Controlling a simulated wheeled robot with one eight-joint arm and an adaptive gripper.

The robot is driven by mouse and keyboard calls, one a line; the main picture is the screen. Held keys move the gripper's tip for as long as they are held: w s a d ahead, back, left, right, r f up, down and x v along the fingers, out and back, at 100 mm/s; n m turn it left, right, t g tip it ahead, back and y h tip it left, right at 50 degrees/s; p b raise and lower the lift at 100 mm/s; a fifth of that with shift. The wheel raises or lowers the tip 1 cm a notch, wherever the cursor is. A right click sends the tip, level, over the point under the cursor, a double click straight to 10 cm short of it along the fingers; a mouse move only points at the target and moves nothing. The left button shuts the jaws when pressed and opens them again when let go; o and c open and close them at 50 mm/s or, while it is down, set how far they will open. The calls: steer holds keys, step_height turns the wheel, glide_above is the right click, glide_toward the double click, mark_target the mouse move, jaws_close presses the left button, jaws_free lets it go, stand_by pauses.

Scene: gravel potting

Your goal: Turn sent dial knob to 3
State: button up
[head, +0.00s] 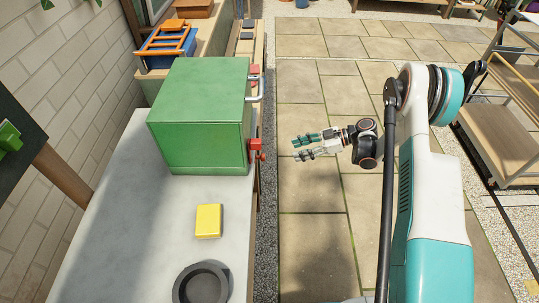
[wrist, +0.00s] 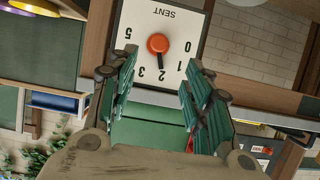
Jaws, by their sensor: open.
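In the wrist view a white dial plate (wrist: 175,80) marked SENT appears upside down, with numbers around a round orange knob (wrist: 157,43). The knob's dark pointer is aimed down in the picture, at about the 2; the 3 is to its left and the 1 to its right. My gripper (wrist: 160,66) is open and empty, its two green fingers spread at the plate's lower left and right in the picture. The gripper (head: 308,147) also shows in the head view, pointing left over the paving. I cannot make out the dial there.
A green box (head: 200,110) with a metal handle and red fittings (head: 256,150) on its right side stands on the grey bench (head: 115,220). A yellow block (head: 209,221) and dark round dish (head: 202,284) lie nearer. A trolley (head: 500,145) stands right; paving between is clear.

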mark_target(260, 157)
steer(key=b+x, duration=0.3)
steer(key=x, duration=1)
steer(key=shift+b, duration=0.4)
steer(key=shift+r, duration=0.15)
steer(key=c, duration=1.1)
